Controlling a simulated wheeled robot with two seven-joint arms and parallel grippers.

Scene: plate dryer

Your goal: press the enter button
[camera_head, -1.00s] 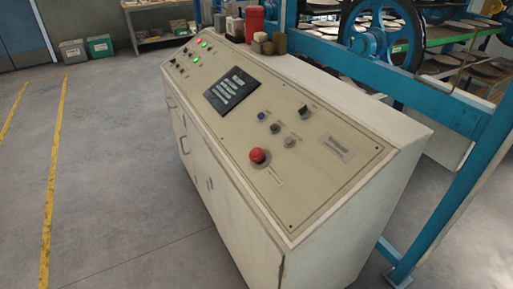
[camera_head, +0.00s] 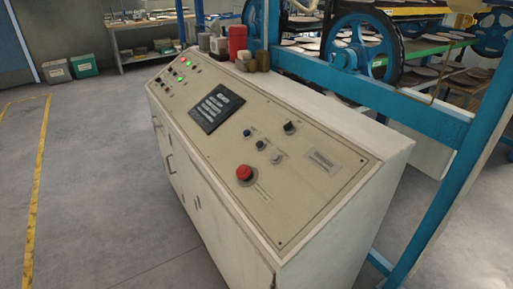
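The control console (camera_head: 345,229) is a cream cabinet with a sloped panel in the middle of the head view. A big red mushroom button (camera_head: 244,173) stands at the panel's near part. Above it are a small blue button (camera_head: 247,133), a dark button (camera_head: 260,145), a pale grey button (camera_head: 276,158) and a black knob (camera_head: 290,128). A black display (camera_head: 217,107) with light rows sits left of these. Button labels are too small to read, so I cannot tell which is enter. Neither gripper is in view.
A red canister (camera_head: 238,42) and small jars stand on the console's back ledge. A blue frame post (camera_head: 440,200) and a blue wheel (camera_head: 358,48) are at the right and behind. The floor (camera_head: 95,170) left of the console is clear.

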